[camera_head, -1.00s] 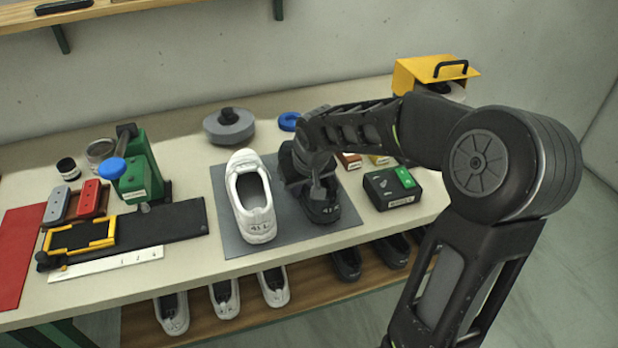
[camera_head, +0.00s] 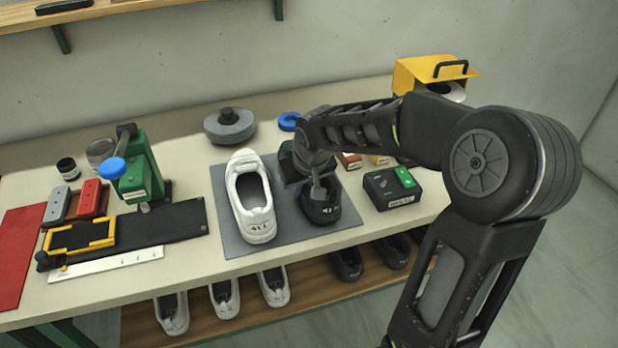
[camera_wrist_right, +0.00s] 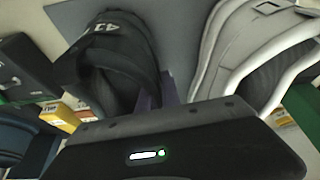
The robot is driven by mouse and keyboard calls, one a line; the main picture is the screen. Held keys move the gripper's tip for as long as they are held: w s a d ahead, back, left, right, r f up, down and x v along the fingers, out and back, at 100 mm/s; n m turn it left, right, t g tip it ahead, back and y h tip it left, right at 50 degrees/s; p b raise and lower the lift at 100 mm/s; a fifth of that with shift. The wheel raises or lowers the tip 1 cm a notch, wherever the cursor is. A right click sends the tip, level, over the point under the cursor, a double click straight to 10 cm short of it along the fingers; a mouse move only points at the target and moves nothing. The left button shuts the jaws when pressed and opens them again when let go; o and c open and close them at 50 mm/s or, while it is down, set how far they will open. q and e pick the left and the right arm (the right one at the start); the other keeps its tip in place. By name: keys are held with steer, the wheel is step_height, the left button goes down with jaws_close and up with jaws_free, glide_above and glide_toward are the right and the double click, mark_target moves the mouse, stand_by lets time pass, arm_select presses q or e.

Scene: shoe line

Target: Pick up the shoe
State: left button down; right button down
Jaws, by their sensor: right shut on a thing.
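A black shoe (camera_head: 322,212) is on the grey mat (camera_head: 238,246), its printed heel end toward the table's front edge. A white shoe (camera_head: 258,222) lies on the mat to its left. My right gripper (camera_head: 318,190) comes from above and is shut on the black shoe; the arm hides the middle of that shoe. In the right wrist view the black shoe (camera_wrist_right: 120,45) fills the left and middle, with a finger at its side, and the white shoe (camera_wrist_right: 235,50) is beside it on the right. I cannot tell whether the black shoe is clear of the mat. My left gripper is not in view.
A black box with a green switch (camera_head: 388,190) stands right of the mat. A grey round puck (camera_head: 229,126) and a blue ring (camera_head: 289,121) are behind. A green press (camera_head: 137,170) is at left. Several shoes rest on the lower shelf (camera_head: 200,322).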

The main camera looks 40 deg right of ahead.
steer(key=shift+r, duration=0.1)
steer(key=shift+r+p, duration=0.4)
steer(key=shift+p, duration=0.2)
step_height(320, 180, up, 10)
steer(key=shift+f+b, duration=0.15)
steer(key=shift+b, duration=0.35)
